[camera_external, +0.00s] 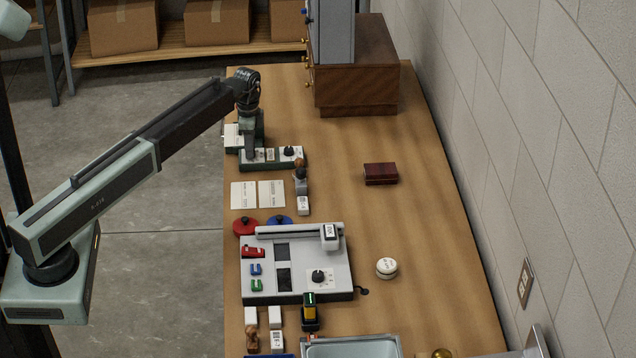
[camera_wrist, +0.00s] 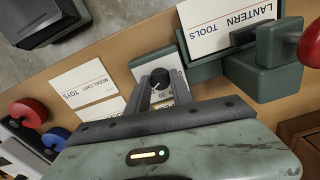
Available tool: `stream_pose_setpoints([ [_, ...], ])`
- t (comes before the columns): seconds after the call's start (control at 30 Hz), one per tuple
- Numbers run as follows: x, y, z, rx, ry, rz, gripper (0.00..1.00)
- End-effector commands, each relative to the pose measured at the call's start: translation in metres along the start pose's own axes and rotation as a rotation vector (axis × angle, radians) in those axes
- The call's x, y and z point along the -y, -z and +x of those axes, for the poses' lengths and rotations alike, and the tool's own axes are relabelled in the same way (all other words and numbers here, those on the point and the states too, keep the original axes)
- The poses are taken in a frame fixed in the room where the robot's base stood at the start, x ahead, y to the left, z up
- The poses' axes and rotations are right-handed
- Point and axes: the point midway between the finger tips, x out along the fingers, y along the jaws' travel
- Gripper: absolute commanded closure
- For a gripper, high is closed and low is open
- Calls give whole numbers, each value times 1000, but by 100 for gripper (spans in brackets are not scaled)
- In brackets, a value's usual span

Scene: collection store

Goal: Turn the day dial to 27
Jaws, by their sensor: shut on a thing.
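A low dark-green date block (camera_external: 271,165) with a pale top stands near the left edge of the wooden table. My gripper (camera_external: 246,150) reaches down onto its left end. In the wrist view my gripper (camera_wrist: 163,88) is shut on a black dial knob (camera_wrist: 158,78), one finger on each side. The knob has a white pointer mark. A small label between the fingers (camera_wrist: 160,98) seems to read 20; the number under the pointer cannot be read. A second black knob (camera_external: 289,151) is at the block's right end, clear of the gripper.
A green stand (camera_wrist: 262,70) with a card reading LANTERN TOOLS and a red ball knob (camera_wrist: 312,45) are close beside the gripper. Two white cards (camera_external: 257,194) lie in front of the block. A stamp (camera_external: 301,180) stands near its right end. The right table is mostly free.

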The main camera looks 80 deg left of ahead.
Motion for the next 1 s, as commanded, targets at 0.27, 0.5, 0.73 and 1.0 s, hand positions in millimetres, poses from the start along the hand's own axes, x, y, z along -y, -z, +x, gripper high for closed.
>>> stream_pose_setpoints([
  [0.27, 1, 1, 0, -3, 4, 148, 100],
  [0.5, 1, 2, 0, -3, 3, 205, 100],
  [0.73, 1, 2, 0, -3, 3, 215, 100],
  [1.0, 1, 2, 0, -3, 3, 215, 65],
])
